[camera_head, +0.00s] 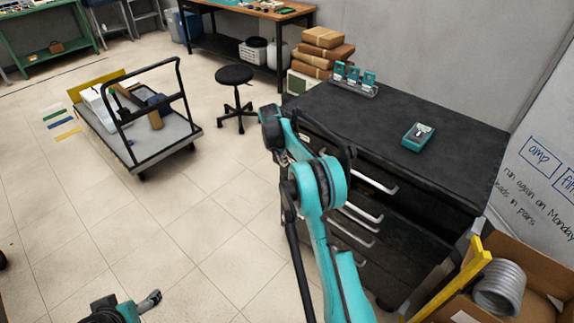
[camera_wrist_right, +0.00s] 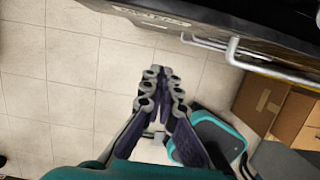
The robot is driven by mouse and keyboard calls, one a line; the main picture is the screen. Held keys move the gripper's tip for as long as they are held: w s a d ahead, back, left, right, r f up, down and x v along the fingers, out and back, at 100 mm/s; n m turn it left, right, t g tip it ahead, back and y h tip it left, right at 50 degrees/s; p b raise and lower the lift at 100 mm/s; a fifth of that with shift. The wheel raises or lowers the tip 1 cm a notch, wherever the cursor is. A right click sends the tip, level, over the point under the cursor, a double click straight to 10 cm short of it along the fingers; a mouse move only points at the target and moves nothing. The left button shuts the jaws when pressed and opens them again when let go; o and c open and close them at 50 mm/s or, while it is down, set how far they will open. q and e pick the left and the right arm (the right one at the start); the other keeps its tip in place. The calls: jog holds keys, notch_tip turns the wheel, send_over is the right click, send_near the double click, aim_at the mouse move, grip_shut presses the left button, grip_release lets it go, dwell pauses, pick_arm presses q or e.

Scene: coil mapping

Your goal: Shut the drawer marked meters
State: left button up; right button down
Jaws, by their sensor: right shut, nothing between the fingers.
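A black drawer cabinet (camera_head: 440,165) stands at the right in the head view, with several drawers and pale bar handles (camera_head: 362,212). The marking of the meters drawer cannot be read there. In the right wrist view a dark drawer front (camera_wrist_right: 262,22) with a pale label (camera_wrist_right: 152,18) and a bar handle (camera_wrist_right: 275,66) crosses the top; its lettering is too blurred to read. My right gripper (camera_wrist_right: 160,78) is shut and empty, over the floor just off that front. In the head view my teal arm hides part of the drawers. My left gripper (camera_head: 150,300) is at the bottom left.
A cardboard box (camera_head: 545,255) with a grey coil (camera_head: 498,288) stands right of the cabinet. A teal meter (camera_head: 418,136) lies on the cabinet top. A black stool (camera_head: 235,76) and a flat trolley (camera_head: 165,140) stand left. The floor between is clear.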

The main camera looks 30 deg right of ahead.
jog(key=s+a+f+t+h+b, duration=0.1)
jog(key=s+f+t+h+b, duration=0.15)
jog(key=f+h, duration=0.7)
jog(key=s+a+t+h+b, duration=0.2)
jog(key=s+a+t+h, duration=0.1)
jog(key=s+a+h, duration=0.3)
jog(key=w+d+y+b, duration=0.1)
jog(key=w+d+b, duration=0.3)
jog(key=d, duration=0.9)
jog(key=shift+d+f, duration=0.2)
jog(key=shift+d, duration=0.15)
jog(key=shift+w+d+y, duration=0.1)
jog(key=shift+y, duration=0.15)
